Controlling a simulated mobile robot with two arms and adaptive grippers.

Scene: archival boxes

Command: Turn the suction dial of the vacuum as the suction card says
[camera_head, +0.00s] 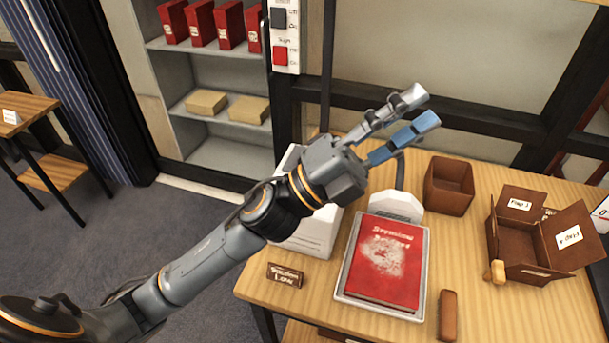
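The suction card (285,275) is a small brown plate near the table's left edge; its white lettering seems to read "Suction Low". A white boxy machine (307,238), which looks like the vacuum, stands behind it, partly hidden by my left arm. I cannot make out its dial. A white piece with slots (397,204), perhaps the vacuum's nozzle, sits behind the red book. My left gripper (419,109) is above the table, beyond the machine and to its upper right. Its two fingers are apart, with nothing between them. My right gripper is not in view.
A dusty red book (384,264) lies on a pale tray (420,311). A brown open box (449,187), a flapped box (521,267) and a brown bar (447,313) stand around it. A wall switch panel (284,35) and shelves (208,48) are behind.

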